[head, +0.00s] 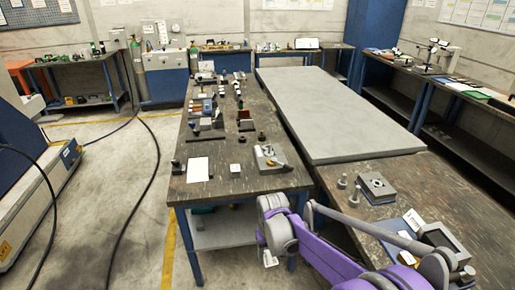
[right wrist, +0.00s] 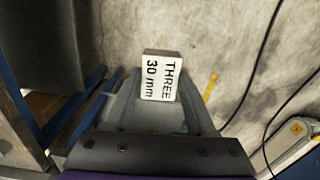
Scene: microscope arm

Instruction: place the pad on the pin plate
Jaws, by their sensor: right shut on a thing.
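The pad, a small grey block with a white label reading "THREE 30 mm" (right wrist: 160,78), sits between the fingertips of my right gripper (right wrist: 160,98) in the right wrist view. The gripper is shut on it, over bare floor. In the head view my right gripper (head: 270,258) hangs beyond the near edge of the middle bench, pointing down. A square dark metal plate (head: 376,187) with a round centre lies on the right bench and may be the pin plate; I cannot tell for sure. My left gripper is not in view.
Two small upright metal posts (head: 354,196) stand beside the square plate. A grey fixture (head: 271,158) and a white sheet (head: 197,170) lie on the middle bench. A large grey slab (head: 330,110) covers much of the right bench. A dark gap separates the benches.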

